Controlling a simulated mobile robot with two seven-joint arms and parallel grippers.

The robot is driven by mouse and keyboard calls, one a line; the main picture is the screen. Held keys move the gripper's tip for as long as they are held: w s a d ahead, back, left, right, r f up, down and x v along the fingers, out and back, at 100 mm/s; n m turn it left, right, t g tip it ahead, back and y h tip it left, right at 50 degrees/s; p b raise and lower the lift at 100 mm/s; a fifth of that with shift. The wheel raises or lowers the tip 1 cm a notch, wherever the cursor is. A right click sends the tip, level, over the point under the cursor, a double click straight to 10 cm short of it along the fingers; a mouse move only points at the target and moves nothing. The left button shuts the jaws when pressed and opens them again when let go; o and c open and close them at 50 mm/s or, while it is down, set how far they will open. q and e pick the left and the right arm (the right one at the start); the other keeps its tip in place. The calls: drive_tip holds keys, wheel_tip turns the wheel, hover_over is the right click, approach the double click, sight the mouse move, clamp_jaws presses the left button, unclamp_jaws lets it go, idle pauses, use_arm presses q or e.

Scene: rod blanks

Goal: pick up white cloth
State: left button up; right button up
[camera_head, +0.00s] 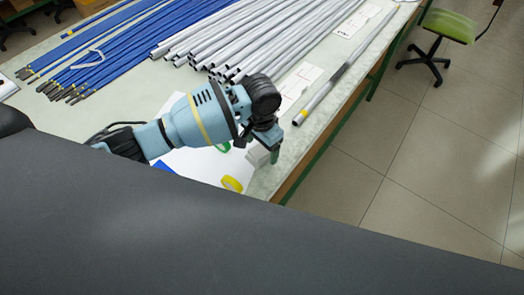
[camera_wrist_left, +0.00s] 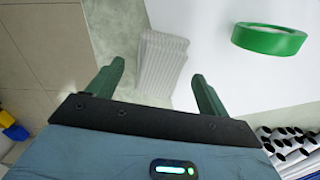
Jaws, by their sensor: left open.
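The white cloth (camera_wrist_left: 162,60) looks like a folded, ribbed whitish piece in the left wrist view. It lies partly over the edge of a white sheet (camera_wrist_left: 215,75) on the table. In the head view a small part of the cloth (camera_head: 257,156) shows below my left gripper (camera_head: 268,153); the rest is hidden by it. My left gripper also shows in the left wrist view (camera_wrist_left: 157,80). Its two green fingers are apart, with the near part of the cloth seen between them. I cannot tell whether they touch it. My right gripper is not in view.
A green tape roll (camera_wrist_left: 270,40) lies on the sheet beside the cloth. A yellow roll (camera_head: 231,184) lies nearby. Bundles of grey rods (camera_head: 250,40) and blue rods (camera_head: 110,50) cover the table's far part. A single rod (camera_head: 345,70) lies along the right edge.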

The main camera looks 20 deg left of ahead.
use_arm(q)
drive_tip(key=shift+f, duration=0.7)
drive_tip(key=shift+c, duration=0.5)
drive_tip(key=c, duration=1)
drive_tip(key=shift+r, duration=0.1)
drive_tip(key=shift+r, duration=0.5)
drive_tip(key=r, duration=0.1)
drive_tip(key=d+r, duration=0.1)
drive_tip(key=shift+s+r, duration=0.3)
drive_tip(key=s+d, duration=0.3)
drive_tip(key=s+d+r, duration=0.1)
drive_tip(key=s+d, duration=0.2)
drive_tip(key=d, duration=0.1)
drive_tip(key=s+d, duration=0.4)
drive_tip(key=shift+d+r+p, duration=0.15)
drive_tip(key=shift+p, duration=0.25)
